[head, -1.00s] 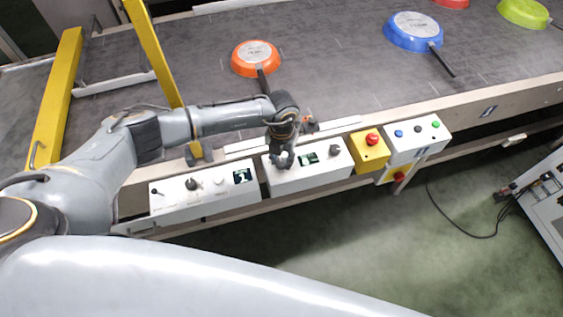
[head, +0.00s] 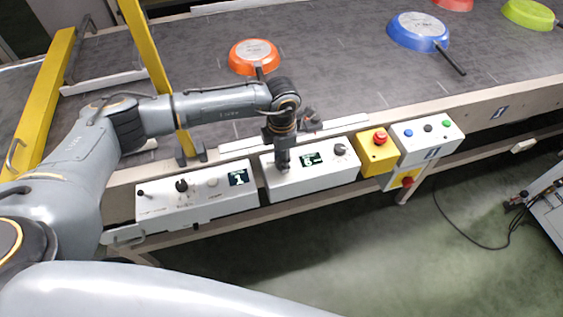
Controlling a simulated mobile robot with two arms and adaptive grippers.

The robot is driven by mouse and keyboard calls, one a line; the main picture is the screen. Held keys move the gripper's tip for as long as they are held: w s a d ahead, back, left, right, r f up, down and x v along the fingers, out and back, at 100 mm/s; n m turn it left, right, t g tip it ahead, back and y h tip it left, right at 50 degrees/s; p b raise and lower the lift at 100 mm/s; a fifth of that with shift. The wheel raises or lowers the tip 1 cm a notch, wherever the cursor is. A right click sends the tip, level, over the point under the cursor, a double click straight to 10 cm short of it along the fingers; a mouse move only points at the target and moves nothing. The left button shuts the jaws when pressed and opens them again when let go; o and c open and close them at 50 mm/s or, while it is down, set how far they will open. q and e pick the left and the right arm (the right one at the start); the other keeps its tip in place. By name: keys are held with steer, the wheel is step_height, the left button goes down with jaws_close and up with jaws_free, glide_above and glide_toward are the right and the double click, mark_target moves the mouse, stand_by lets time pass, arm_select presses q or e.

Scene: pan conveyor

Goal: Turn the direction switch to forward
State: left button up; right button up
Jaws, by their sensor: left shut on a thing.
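The middle white control box (head: 327,176) is fixed to the conveyor's front edge. It has a small lit display (head: 311,159) and a dark knob (head: 340,149) at its right. My left gripper (head: 283,166) points down onto the left part of this box. It is shut on a small control there, which I take to be the direction switch. The gripper hides the switch, so its setting and label cannot be read. My right gripper is not in view.
The left control box (head: 205,204) has several controls and a display. A yellow emergency-stop box (head: 369,161) and a push-button box (head: 437,147) stand to the right. Pans, including an orange one (head: 253,56) and a blue one (head: 418,34), lie on the conveyor (head: 330,60). A yellow frame (head: 157,70) stands left.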

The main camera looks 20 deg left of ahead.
arm_select(q)
steer(key=shift+m+b, duration=0.35)
steer(key=shift+m, duration=0.15)
steer(key=o, duration=1.2)
steer(key=shift+c, duration=0.2)
step_height(320, 180, up, 12)
